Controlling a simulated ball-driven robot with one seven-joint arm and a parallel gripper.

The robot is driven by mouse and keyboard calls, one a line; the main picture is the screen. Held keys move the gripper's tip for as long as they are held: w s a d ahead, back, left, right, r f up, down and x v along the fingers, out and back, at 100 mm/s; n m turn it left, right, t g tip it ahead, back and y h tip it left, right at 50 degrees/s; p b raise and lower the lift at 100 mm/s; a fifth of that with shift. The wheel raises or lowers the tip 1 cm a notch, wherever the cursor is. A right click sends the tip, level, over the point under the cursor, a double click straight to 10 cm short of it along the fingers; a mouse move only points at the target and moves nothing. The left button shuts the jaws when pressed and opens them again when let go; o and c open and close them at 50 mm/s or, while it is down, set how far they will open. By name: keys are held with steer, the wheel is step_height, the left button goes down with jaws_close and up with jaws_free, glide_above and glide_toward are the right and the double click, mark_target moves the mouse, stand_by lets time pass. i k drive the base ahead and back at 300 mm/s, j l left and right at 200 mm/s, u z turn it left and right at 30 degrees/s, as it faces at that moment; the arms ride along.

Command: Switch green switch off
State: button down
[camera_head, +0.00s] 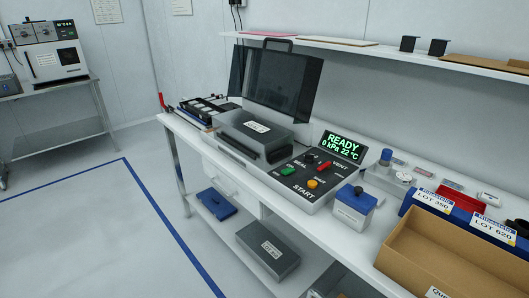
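The green switch (288,171) sits on the sloped control panel (303,197) of the test handler on the white bench. It is small in this view, and I cannot tell which way it is tipped. A red lever (323,167) by the word VENT, a black knob (311,158) and an orange button (313,184) by the word START are on the same panel. The display (342,147) behind them reads READY, 0 kPa, 22 °C. The handler's dark transparent lid (275,80) stands raised. My gripper is not in view.
A white-and-blue container (353,207) stands just right of the panel. A cardboard box (440,255) and blue lot bins (450,213) are further right. A shelf (390,54) runs above the bench. The floor left of the bench is open, with a blue line (165,210).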

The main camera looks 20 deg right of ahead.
mark_target(289, 170)
steer(key=i+j+u, duration=0.1)
steer(key=i+u, duration=0.15)
steer(key=i, duration=0.9)
